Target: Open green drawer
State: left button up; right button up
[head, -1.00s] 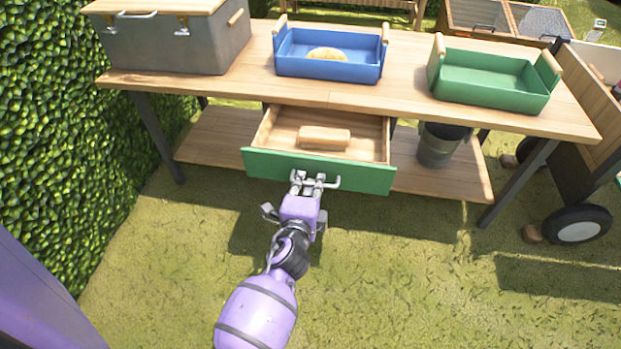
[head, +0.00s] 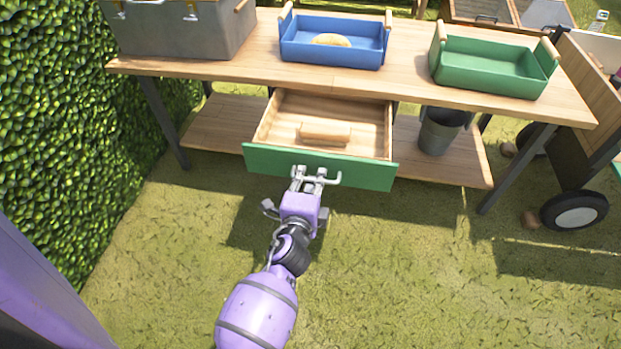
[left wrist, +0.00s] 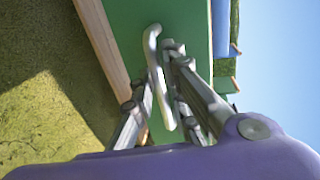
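The green-fronted drawer (head: 225,160) under the wooden table is pulled well out in the head view, and its wooden inside shows. A light wooden block-like object (head: 325,133) lies in it. My left gripper (head: 312,177) is at the metal handle (head: 334,181) on the drawer front. In the left wrist view the curved handle (left wrist: 155,75) passes between the fingers of my left gripper (left wrist: 165,85), which look closed around it. The exact finger contact is partly hidden. My right gripper is not in view.
On the table (head: 400,85) stand a grey box (head: 180,35), a blue tray (head: 330,62) with a round yellowish item, and a green tray (head: 485,80). A dark bucket (head: 438,132) stands on the lower shelf. A hedge (head: 50,120) borders the left. The grass in front is open.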

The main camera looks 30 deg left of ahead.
pick_arm(q)
jog(key=v, duration=1.2)
dwell(0.5)
